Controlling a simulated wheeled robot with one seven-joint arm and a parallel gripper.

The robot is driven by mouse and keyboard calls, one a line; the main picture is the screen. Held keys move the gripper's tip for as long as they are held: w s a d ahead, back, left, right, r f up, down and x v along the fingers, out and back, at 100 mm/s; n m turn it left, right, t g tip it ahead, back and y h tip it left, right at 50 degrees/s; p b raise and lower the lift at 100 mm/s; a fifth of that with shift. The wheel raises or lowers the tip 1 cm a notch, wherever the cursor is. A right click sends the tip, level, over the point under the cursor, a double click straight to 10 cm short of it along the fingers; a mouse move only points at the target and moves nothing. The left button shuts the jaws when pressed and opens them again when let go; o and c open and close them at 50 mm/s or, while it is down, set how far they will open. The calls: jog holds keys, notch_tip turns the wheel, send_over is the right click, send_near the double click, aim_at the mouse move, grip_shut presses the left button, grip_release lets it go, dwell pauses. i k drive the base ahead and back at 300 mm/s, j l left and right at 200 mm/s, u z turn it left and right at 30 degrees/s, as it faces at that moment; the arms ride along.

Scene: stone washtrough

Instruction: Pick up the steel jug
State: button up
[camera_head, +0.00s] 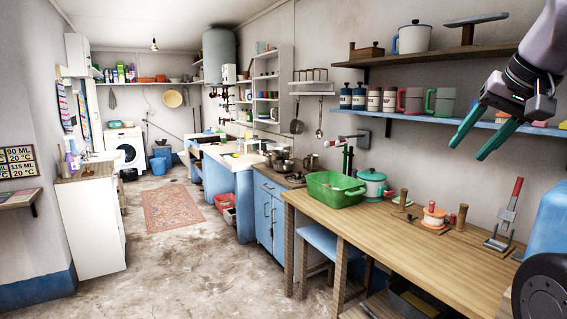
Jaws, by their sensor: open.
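I cannot single out a steel jug with certainty. Small metal vessels (285,166) stand on the cooker top past the far end of the wooden workbench, too small to tell if one is a jug. My gripper (469,152) is at the upper right, its two teal fingers apart and nothing between them. It hangs in the air above the workbench, in front of the blue shelf, far to the right of the metal vessels.
The wooden workbench (400,238) holds a green basin (335,190), a green-lidded pot (372,186), thread spools and a lever press (505,225). Wall shelves with mugs (410,100) are behind my gripper. Open floor (190,270) lies left of the workbench, with a rug (172,208) farther back.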

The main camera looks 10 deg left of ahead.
aim_at(313, 159)
jog(key=i+j+u, duration=1.1)
jog(key=i, duration=0.85)
jog(key=i+u, duration=0.25)
jog(key=i, duration=0.85)
jog(key=i+z, duration=0.15)
jog(key=i, duration=0.4)
jog(key=i+j+z, duration=0.2)
jog(key=i, duration=0.3)
jog(key=i+z, duration=0.15)
jog(key=i, duration=0.4)
jog(key=i+z, duration=0.2)
jog(key=z, duration=0.2)
jog(key=i+z, duration=0.5)
jog(key=z, duration=0.25)
jog(key=i+j+z, duration=0.15)
jog(key=z, duration=0.2)
jog(key=i+z, duration=0.45)
jog(key=z, duration=0.2)
jog(key=i+j+z, duration=0.15)
jog(key=z, duration=0.2)
jog(key=i, duration=0.05)
